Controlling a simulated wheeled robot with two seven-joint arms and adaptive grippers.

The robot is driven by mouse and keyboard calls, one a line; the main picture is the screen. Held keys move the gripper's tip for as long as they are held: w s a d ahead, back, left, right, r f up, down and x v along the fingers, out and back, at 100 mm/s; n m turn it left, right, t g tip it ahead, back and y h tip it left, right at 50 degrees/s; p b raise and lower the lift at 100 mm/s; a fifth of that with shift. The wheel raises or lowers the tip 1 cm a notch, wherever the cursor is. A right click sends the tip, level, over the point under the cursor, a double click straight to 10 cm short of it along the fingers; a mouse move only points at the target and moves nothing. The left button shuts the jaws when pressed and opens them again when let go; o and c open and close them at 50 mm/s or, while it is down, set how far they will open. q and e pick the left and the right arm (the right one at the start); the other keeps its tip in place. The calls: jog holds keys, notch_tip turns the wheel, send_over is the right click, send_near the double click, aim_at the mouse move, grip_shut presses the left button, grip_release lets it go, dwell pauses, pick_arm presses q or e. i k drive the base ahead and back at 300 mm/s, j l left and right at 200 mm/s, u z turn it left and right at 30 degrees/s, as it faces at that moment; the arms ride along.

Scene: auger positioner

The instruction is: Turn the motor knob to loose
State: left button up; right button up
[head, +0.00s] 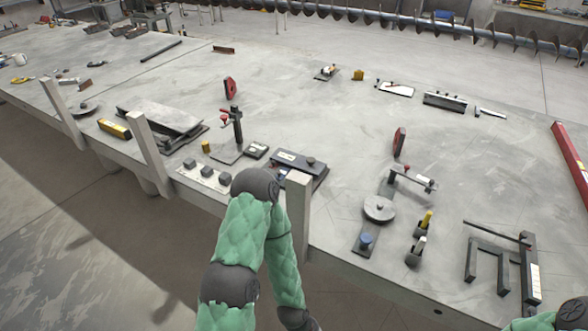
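I cannot tell for sure which part is the motor knob. A blue knob (366,240) stands at the near end of a dark flat plate, close to the table's front edge. A round grey disc (379,208) sits on the same plate behind it. A dark box (299,165) with a small round knob (311,161) on top lies further left, behind a grey post. My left arm, in a green sleeve, rises at the bottom centre and bends back down; its gripper is below the frame. Only a bit of my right arm shows at the bottom right corner; its gripper is out of view.
Grey upright posts (299,217) line the front edge of the large grey table (310,100). A long auger (480,32) lies behind. The table's middle is mostly clear.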

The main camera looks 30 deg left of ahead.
aim_at(311, 160)
jog(key=u, duration=1.05)
